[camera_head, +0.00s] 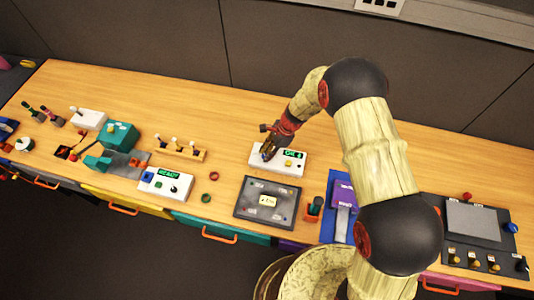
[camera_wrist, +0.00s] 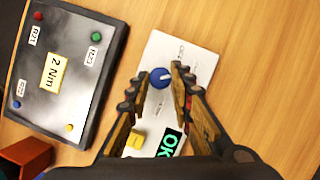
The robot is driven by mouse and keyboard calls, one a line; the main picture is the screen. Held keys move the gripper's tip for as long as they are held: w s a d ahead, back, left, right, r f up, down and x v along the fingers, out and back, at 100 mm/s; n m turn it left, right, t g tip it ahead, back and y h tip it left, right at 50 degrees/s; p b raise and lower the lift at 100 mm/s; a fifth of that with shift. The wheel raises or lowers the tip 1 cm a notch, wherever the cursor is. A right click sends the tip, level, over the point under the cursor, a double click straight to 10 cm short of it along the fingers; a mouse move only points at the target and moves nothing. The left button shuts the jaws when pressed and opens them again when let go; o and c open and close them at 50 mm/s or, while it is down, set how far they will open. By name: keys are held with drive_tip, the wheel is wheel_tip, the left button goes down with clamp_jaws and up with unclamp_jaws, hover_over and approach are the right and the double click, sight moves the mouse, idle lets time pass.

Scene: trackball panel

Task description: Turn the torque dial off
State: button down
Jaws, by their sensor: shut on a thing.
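The white torque box (camera_head: 262,166) stands on the wooden bench near its middle, with a lit green display reading "OK" (camera_head: 292,154) and a yellow button (camera_head: 288,163). My gripper (camera_head: 268,150) reaches down onto the left part of this box. In the wrist view the blue round dial (camera_wrist: 160,78) sits on the white box face (camera_wrist: 183,48). Its pale pointer mark points to the right of that picture. My gripper (camera_wrist: 160,74) has one finger on each side of the dial and is shut on it. Small lettering around the dial is unreadable.
A dark tray (camera_head: 250,212) with a "2 Nm" card (camera_wrist: 57,73) lies in front of the box. A white "READY" box (camera_head: 180,193) and small rings are to the left. A blue-and-purple stand (camera_head: 345,195) is to the right. Bare bench lies behind.

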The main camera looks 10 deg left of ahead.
drive_tip(key=n, duration=0.1)
drive_tip(key=n+g, duration=0.1)
drive_tip(key=n, duration=0.2)
drive_tip(key=shift+w+a+n+g+h+b, duration=0.1)
drive_tip(key=shift+w+n+g+h+b, duration=0.2)
drive_tip(key=shift+h+b, duration=0.1)
drive_tip(key=n+g+h, duration=0.1)
drive_tip(key=n, duration=0.3)
drive_tip(key=shift+a+b, duration=0.1)
drive_tip(key=shift+b, duration=0.3)
drive_tip(key=shift+n, duration=0.3)
drive_tip(key=c, duration=1.6)
unclamp_jaws()
drive_tip(key=v, duration=1.2)
drive_tip(key=shift+a, duration=0.1)
